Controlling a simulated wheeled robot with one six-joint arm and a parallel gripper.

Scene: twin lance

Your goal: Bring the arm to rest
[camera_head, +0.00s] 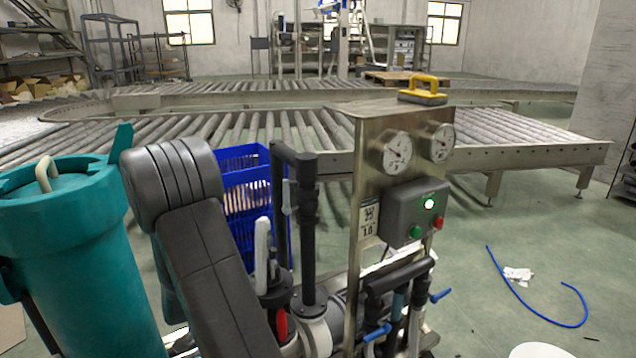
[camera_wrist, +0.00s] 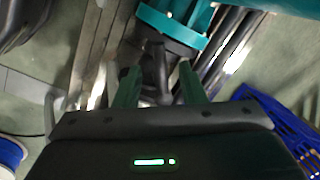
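My gripper (camera_wrist: 160,67) shows in the wrist view with its two greenish fingers spread apart. A dark part (camera_wrist: 155,73) of some equipment shows in the gap between the fingers; whether they touch it I cannot tell, and I see nothing clearly held. My arm's dark grey links (camera_head: 205,260) stand bent in the head view, in the front left. The gripper itself cannot be made out in the head view.
A teal canister (camera_head: 85,270) stands left of my arm, a blue crate (camera_head: 245,190) behind it. A metal gauge panel (camera_head: 365,125) with a lit green lamp and dark pipes (camera_head: 308,240) stands to the right. Roller conveyors (camera_head: 500,135) cross behind. A blue hose (camera_head: 540,317) lies on open floor.

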